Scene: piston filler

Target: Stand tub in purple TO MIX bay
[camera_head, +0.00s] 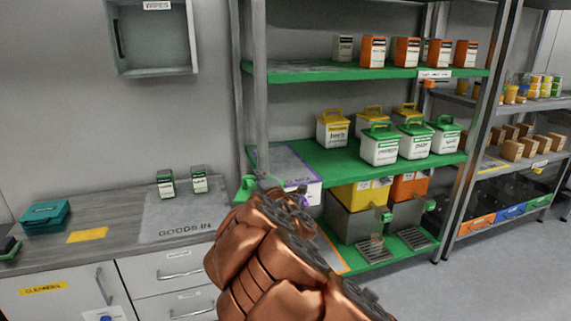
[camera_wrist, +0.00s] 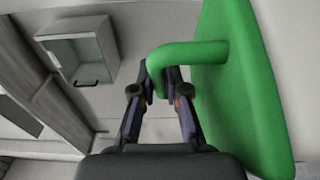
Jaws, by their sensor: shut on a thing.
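My gripper (camera_wrist: 163,86) is shut on the green handle of a tub. The tub's green lid (camera_wrist: 240,90) fills the right of the wrist view, with its pale body (camera_wrist: 297,60) at the far right edge. The lid stands on edge in that view. In the head view my copper-coloured arm hides most of the held tub; a bit of green (camera_head: 246,186) shows beside the arm's end. The purple-outlined bay (camera_head: 286,163) is on the left end of the middle green shelf, just behind the arm's end. Its visible part looks empty, and its front is partly hidden.
Several yellow-lidded and green-lidded tubs (camera_head: 379,148) stand right of the bay. A rack post (camera_head: 258,110) rises at the shelf's left end. The upper shelf (camera_head: 300,72) hangs above. The grey counter (camera_head: 120,215) at left holds two small containers (camera_head: 199,180).

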